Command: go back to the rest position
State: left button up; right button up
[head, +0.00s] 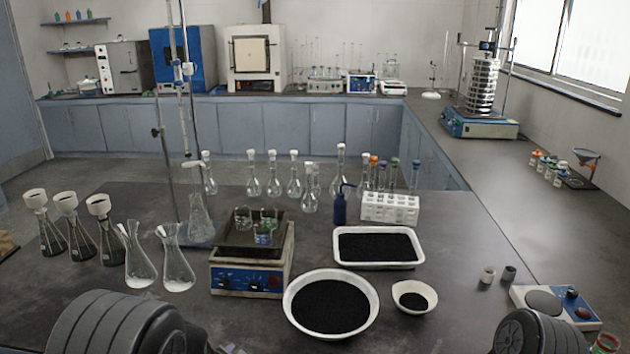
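Neither of my grippers shows in the head view. Only dark rounded parts of my arms stand at the bottom left and bottom right edges, so whether the grippers hold anything is hidden. The sieve shaker (480,124), a blue base with a tall stack of metal sieves (482,86), stands on the right side bench, well beyond my arms.
Bare bench lies right of the tray (460,255).

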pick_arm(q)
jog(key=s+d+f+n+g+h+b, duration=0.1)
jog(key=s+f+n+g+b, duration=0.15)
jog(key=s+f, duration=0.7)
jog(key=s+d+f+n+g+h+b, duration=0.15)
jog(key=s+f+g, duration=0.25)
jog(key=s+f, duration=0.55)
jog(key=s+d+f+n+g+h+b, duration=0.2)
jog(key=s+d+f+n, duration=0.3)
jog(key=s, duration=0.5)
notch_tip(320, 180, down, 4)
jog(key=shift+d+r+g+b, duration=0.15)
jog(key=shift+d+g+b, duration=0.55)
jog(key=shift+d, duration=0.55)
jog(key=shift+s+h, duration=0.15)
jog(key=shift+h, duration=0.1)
